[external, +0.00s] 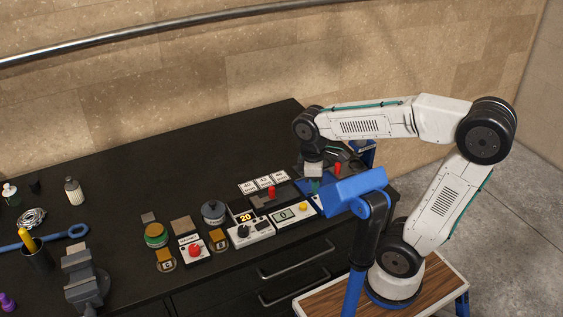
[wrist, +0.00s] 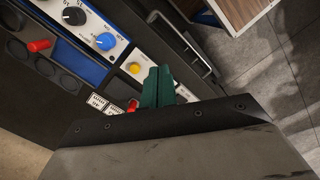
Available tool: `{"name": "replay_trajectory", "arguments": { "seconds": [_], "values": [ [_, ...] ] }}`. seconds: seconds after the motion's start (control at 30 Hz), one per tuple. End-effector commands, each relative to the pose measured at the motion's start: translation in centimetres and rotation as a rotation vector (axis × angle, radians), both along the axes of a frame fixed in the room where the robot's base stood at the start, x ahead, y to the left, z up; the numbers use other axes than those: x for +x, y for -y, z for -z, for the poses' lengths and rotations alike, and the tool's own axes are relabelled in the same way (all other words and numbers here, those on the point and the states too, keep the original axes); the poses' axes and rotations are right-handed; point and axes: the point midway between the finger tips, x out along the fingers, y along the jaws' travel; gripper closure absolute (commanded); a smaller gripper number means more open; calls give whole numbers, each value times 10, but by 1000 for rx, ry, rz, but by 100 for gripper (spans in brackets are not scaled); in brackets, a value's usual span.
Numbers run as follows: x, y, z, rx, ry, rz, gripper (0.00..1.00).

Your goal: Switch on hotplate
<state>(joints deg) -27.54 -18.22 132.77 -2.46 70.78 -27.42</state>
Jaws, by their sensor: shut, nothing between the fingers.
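A unit with a lit "20" display and a black knob, which looks like the hotplate (external: 262,229), sits near the front of the black bench in the external view. I cannot tell for sure that it is the hotplate. My gripper (external: 316,186) hangs over the bench to the right of this unit and apart from it. Its green fingers are together and empty, as the wrist view also shows (wrist: 158,72). The wrist view does not clearly show the "20" unit.
A scale with a yellow button (external: 303,208) lies between the unit and my gripper. A panel with knobs (wrist: 85,32) is in the wrist view. A red-knobbed box (external: 195,251) and a vise (external: 84,282) stand left. A blue head on a post (external: 352,190) partly blocks the external view.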

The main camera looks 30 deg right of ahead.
Motion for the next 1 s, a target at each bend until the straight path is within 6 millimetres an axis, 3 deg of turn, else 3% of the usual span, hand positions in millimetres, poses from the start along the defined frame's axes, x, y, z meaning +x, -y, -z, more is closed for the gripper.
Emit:
{"name": "replay_trajectory", "arguments": {
  "seconds": [0.03,0.2,0.5,0.8,1.0],
  "values": [
    [8,-20,2,-6,-21,-157,100],
    [28,-72,4,-10,-77,-659,100],
    [53,-141,6,2,-161,-1457,100],
    [71,-154,-10,14,-194,-2001,100],
    [71,-154,-10,22,-216,-2140,100]
  ]
}}
